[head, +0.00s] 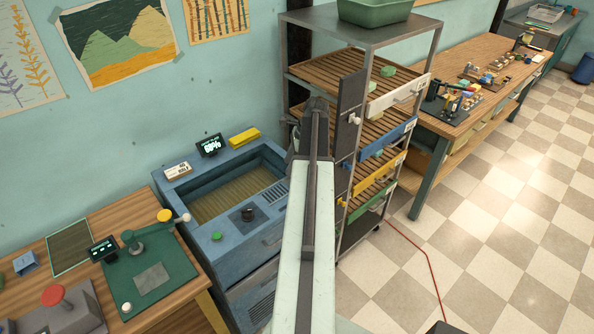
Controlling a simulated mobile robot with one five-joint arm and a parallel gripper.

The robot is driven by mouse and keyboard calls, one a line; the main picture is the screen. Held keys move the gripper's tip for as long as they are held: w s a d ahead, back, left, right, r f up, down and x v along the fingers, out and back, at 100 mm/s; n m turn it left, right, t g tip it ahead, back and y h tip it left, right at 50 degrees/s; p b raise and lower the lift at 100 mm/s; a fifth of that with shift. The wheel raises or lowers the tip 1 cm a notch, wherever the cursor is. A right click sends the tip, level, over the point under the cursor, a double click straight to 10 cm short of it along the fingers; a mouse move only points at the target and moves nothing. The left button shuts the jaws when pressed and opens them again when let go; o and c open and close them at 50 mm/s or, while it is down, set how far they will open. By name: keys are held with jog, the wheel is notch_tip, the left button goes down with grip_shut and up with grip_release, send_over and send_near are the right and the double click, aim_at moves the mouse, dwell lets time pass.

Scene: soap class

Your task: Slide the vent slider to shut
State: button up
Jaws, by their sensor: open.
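A dark slotted grille (275,192) is set in the top of the blue cabinet, beside a black square plate with a knob (246,214). I cannot tell for sure which of these is the vent slider, or how far it is open.
The rack (361,22) has slatted shelves with coloured fronts and a green tub (374,11) on top. The blue cabinet (195,228) has a display (210,145) and a yellow block (244,137). A wooden bench is at lower left. Checkered floor is open at right, crossed by a red cord.

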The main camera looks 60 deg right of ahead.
jog(key=s+d+m, duration=0.2)
jog(key=s+d, duration=0.2)
jog(key=b+x, duration=0.7)
jog(key=shift+w+a+f, duration=0.1)
jog(key=shift+w+f, duration=0.15)
jog(key=shift+w, duration=0.05)
jog(key=shift+r, duration=0.15)
grip_shut()
jog(key=shift+a, duration=0.1)
dwell(0.8)
